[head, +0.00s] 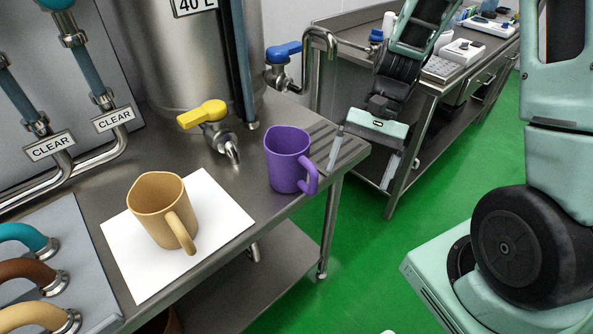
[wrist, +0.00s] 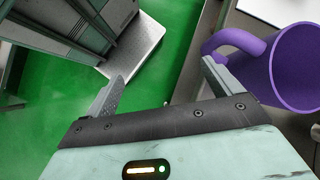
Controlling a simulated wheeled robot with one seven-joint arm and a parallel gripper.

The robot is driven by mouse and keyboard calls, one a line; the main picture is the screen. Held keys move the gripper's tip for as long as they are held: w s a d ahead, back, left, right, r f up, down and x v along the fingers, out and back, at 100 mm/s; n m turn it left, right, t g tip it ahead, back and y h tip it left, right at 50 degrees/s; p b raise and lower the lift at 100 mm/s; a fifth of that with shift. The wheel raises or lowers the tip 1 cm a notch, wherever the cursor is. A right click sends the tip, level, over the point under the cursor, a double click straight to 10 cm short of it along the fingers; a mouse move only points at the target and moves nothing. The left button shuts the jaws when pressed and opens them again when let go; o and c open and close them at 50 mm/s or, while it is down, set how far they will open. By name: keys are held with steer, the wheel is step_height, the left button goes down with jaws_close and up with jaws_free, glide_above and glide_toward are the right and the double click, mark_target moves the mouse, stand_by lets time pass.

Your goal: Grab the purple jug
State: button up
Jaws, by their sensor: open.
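My gripper (head: 362,160) is open and empty, to the right of the jug and off the table edge. In the wrist view my gripper (wrist: 160,80) has its fingers spread, with the right finger close to the handle; I cannot tell whether they touch.
A tan jug (head: 163,210) stands on a white sheet (head: 220,204) on the same table (head: 105,212). A yellow-handled tap (head: 206,118) and a blue-handled tap (head: 283,60) stick out from the tank. Another bench (head: 422,85) stands behind.

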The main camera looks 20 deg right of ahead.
mark_target(292, 162)
steer(key=w+d+f+m+t+y+b, duration=0.1)
steer(key=w+d+f+m+t+y, duration=0.3)
steer(key=w+d+m+t+y, duration=0.6)
steer(key=a+g, duration=0.1)
steer(key=a, duration=0.3)
steer(key=a+m+g+y+p, duration=0.1)
steer(key=a, duration=0.4)
steer(key=a+m+p, duration=0.1)
steer(key=a, duration=0.4)
steer(key=shift+w+a+f+g+y, duration=0.15)
steer(key=shift+a+g+y, duration=0.1)
steer(key=shift+g+y, duration=0.15)
steer(key=a+p, duration=0.2)
steer(key=a, duration=0.2)
steer(key=shift+w, duration=0.15)
steer(key=shift+w+a, duration=0.15)
steer(key=shift+a, duration=0.5)
steer(key=c, duration=0.8)
